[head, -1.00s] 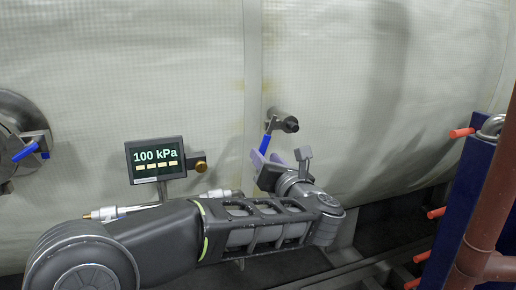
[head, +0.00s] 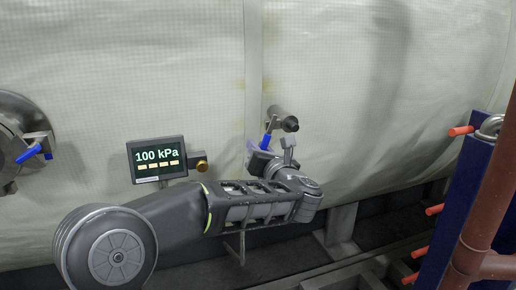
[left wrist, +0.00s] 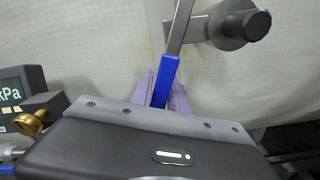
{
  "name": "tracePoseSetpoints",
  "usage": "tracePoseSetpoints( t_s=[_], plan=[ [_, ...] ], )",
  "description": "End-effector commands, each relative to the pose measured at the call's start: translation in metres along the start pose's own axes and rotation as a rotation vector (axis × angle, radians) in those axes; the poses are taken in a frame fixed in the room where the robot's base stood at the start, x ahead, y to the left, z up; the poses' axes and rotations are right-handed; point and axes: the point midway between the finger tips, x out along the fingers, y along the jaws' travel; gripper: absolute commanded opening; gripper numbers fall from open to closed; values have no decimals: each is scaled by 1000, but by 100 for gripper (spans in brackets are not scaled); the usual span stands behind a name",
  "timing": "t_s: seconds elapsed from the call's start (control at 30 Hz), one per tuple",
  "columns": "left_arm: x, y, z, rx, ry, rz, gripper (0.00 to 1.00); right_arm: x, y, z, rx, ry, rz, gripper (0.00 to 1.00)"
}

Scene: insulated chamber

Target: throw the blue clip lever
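A blue-handled lever (head: 266,141) hangs from a dark-knobbed metal fitting on the pale chamber wall, its handle pointing down. In the left wrist view its blue grip (left wrist: 166,80) runs down between the pale purple fingers of my left gripper (left wrist: 165,95). The fingers stand apart, one on each side of the grip; I cannot tell whether either touches it. In the head view my left gripper (head: 260,151) is just below the lever, its fingers partly hidden by the wrist. My right gripper is not in view.
A screen (head: 157,159) reading 100 kPa, with a brass knob (head: 201,166), stands left of the lever. Another blue handle (head: 35,152) is on a round flange at far left. A blue panel with orange pegs (head: 463,205) and a brown pipe (head: 490,205) stand at right.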

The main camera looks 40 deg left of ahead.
Motion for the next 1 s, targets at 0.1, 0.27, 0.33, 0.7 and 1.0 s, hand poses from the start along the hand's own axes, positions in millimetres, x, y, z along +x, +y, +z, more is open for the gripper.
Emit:
tracePoseSetpoints(
  t_s=[0.1,0.27,0.33,0.7,1.0],
  plan=[
    [0,0,0,0,0,0,10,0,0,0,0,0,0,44],
    [0,0,0,0,0,0,0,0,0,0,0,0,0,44],
    [0,0,0,0,0,0,0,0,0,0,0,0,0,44],
    [0,0,0,0,0,0,0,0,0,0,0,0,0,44],
    [0,0,0,0,0,0,0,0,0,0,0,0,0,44]
  ],
)
